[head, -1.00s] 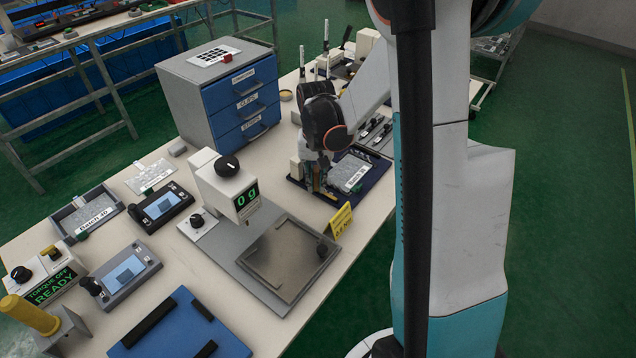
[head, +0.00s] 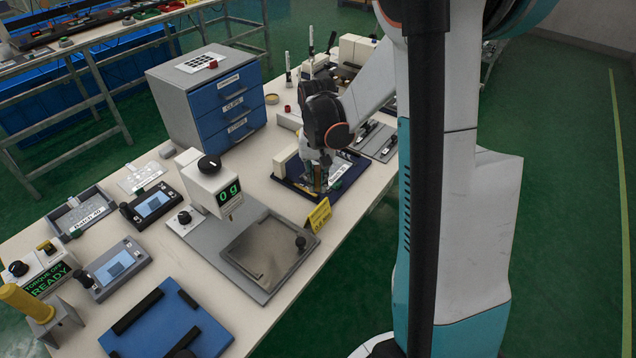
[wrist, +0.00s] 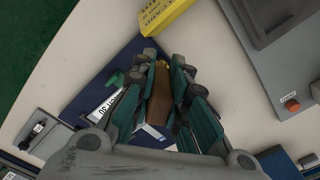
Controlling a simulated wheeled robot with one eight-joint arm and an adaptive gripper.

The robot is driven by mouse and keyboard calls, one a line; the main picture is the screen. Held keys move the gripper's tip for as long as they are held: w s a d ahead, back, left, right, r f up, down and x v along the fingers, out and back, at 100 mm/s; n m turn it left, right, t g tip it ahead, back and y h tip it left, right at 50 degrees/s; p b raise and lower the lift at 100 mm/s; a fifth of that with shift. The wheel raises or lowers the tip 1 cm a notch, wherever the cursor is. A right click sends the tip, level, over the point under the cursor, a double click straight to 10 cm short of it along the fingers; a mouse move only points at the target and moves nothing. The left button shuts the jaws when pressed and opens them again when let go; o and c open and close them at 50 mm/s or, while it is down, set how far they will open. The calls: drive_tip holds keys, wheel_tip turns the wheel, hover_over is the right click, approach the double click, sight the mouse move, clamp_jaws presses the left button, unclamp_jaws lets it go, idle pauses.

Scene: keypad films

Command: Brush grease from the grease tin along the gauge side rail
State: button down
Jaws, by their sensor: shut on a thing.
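My gripper (head: 318,186) is low over a dark blue tray (head: 284,180), near the tray's front edge. It also shows in the wrist view (wrist: 164,62), with its fingers shut on a brown bar-like piece (wrist: 160,98), seemingly the brush handle. The brush tip is hard to make out, and I cannot tell whether it touches anything. A pale labelled plate (wrist: 104,108) lies in the tray, partly behind my fingers. I cannot pick out the gauge side rail. A small round tan tin (head: 271,99), possibly the grease tin, stands beyond the tray near the blue drawers.
A scale (head: 208,186) reading 0 g stands left of the tray, its pan (head: 262,250) nearer me. A yellow sign (head: 319,214) stands close to my gripper. A grey cabinet with blue drawers (head: 230,105) stands behind. Several devices crowd the left side.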

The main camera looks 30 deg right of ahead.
sight(317, 169)
drive_tip(key=shift+r+p, duration=1.45)
drive_tip(key=shift+r, duration=0.85)
drive_tip(key=shift+w+p, duration=0.1)
drive_tip(key=shift+p, duration=0.2)
